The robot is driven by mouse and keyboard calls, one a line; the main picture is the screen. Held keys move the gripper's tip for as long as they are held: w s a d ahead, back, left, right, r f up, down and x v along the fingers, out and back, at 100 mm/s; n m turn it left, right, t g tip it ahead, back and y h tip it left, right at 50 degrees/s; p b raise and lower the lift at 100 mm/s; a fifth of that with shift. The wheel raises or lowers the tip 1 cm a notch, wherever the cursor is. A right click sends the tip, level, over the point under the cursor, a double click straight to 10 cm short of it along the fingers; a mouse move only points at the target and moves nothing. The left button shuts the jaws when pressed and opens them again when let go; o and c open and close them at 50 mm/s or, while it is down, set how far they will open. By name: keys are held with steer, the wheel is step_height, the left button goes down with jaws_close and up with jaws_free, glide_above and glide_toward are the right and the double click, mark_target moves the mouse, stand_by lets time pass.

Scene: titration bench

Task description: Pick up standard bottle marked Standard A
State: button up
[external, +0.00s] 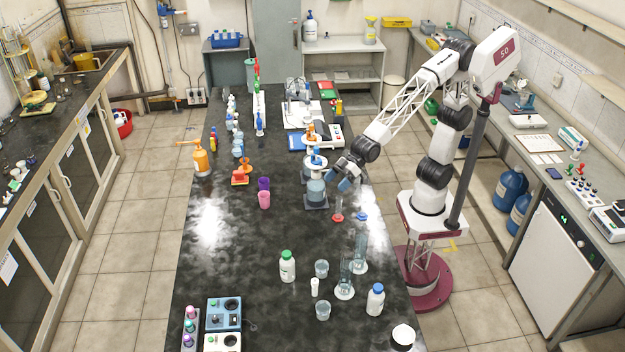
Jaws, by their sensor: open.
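Two white capped bottles stand upright on the dark bench in the external view: one with a green cap (287,268) near the middle front, and one with a blue cap (375,301) farther right. Their labels are too small to read, so I cannot tell which is Standard A. My gripper (343,183) is open, above the right side of the bench and well behind both bottles. It is close to a grey-blue vessel on a stand (316,190) and above a small reddish flask (338,212). I cannot tell whether it touches either.
Clear beakers (321,268), a small white vial (315,288) and tall glass cylinders (346,278) stand between the two bottles. A blue instrument (223,314) sits at the front left. A pink cup (264,199) stands behind. The bench's left middle is clear.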

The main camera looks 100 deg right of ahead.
steer(key=s+a+f+n+y, duration=0.1)
steer(key=s+a+y, duration=0.15)
steer(key=a, duration=1.25)
steer(key=s+a+f+n+y, duration=0.1)
steer(key=a+y, duration=0.3)
steer(key=a, duration=1.1)
step_height(320, 180, down, 4)
steer(key=s+a+n, duration=0.1)
steer(key=s+a, duration=0.1)
steer(key=s, duration=0.1)
steer(key=n+g+h, duration=0.2)
steer(key=n+g, duration=0.1)
steer(key=n, duration=0.2)
glide_toward(373, 304)
steer(key=shift+s+d+y, duration=0.25)
steer(key=shift+s+d, duration=0.15)
steer(key=shift+d, duration=0.05)
steer(key=shift+x, duration=1.3)
steer(key=shift+w, duration=0.15)
steer(key=shift+x, duration=2.55)
